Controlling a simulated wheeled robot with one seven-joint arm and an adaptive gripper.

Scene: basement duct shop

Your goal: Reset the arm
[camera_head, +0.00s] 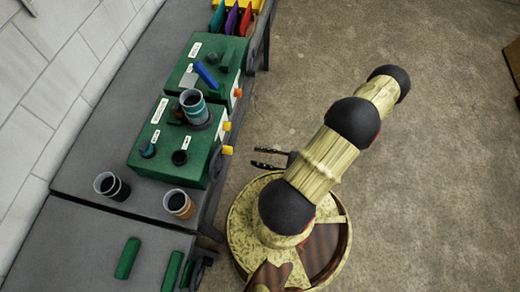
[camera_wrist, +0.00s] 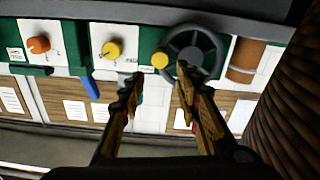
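My arm reaches out over my round base in the head view, folded with its black joints in a line. My gripper (camera_head: 268,158) points left toward the bench, at the bench's front edge and apart from it. In the wrist view the two fingers of my gripper (camera_wrist: 156,82) stand apart with nothing between them. They point toward a green panel (camera_wrist: 148,45) with an orange knob (camera_wrist: 38,45), a yellow knob (camera_wrist: 111,50) and a dark handwheel (camera_wrist: 191,54).
The grey bench (camera_head: 85,175) runs along the left wall. Two green boxes (camera_head: 150,113) stand on it. One cup (camera_head: 193,104) is on the nearer box, and two cups (camera_head: 112,186) (camera_head: 179,204) stand in front. Open concrete floor (camera_head: 430,180) lies right of my base.

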